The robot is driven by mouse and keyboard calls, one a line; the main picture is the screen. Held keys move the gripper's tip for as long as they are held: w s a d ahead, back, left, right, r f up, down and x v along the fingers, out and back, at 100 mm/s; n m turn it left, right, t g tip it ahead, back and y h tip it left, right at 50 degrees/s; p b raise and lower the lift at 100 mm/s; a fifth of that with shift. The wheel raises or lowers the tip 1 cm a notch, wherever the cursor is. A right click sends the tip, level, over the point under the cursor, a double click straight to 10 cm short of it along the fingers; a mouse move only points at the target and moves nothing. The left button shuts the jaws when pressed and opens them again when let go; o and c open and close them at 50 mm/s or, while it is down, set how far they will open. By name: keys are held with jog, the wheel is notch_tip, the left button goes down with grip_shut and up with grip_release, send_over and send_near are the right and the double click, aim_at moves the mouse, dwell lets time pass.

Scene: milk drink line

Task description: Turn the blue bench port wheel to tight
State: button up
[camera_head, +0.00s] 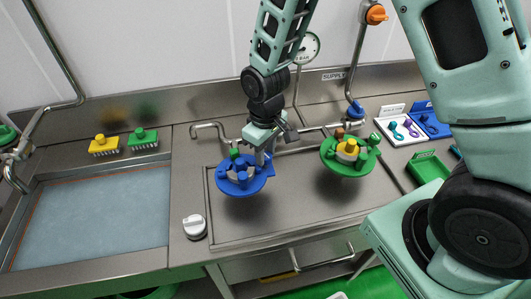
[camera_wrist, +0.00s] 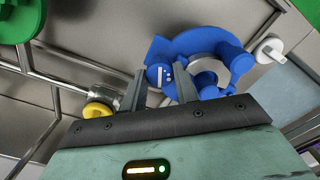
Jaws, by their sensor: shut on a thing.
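The blue bench port wheel (camera_head: 240,186) is a blue disc with upright knobs and a pale hub, standing over the steel bench. In the wrist view the wheel (camera_wrist: 236,60) fills the upper middle, with a pale ring at its centre. My gripper (camera_head: 266,158) reaches down from above onto the wheel's right side. In the wrist view my gripper's two fingers (camera_wrist: 160,82) stand on either side of a blue part with white dots at the wheel's edge, and are shut on it. The exact contact is partly hidden. I cannot read the wheel's tight mark.
A green wheel (camera_head: 335,166) with a yellow centre stands to the right. A white knob (camera_head: 195,226) sits at front left, beside a sink basin (camera_head: 90,225). Steel pipes run behind the wheels. Yellow (camera_head: 104,146) and green (camera_head: 143,139) brushes lie at back left.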

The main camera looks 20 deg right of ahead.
aim_at(266, 154)
jog(key=shift+m, duration=2.3)
jog(key=shift+w, duration=0.1)
jog(key=o, duration=1)
jog(key=shift+r, duration=0.15)
notch_tip(266, 154, up, 17)
jog(key=b, duration=0.2)
jog(key=shift+r+b, duration=0.1)
jog(key=shift+b, duration=0.25)
jog(key=s+a+f+n, duration=0.1)
jog(key=s+a+n, duration=0.1)
jog(key=s, duration=0.5)
jog(key=s+a+f+n, duration=0.1)
jog(key=s+a+n, duration=0.1)
jog(key=s, duration=0.5)
jog(key=s+a+f+n, duration=0.1)
jog(key=s+a+n, duration=0.1)
jog(key=s, duration=0.5)
jog(key=shift+a+f+n+y, duration=0.2)
jog(key=shift+f+n+y, duration=0.15)
jog(key=shift+n, duration=0.15)
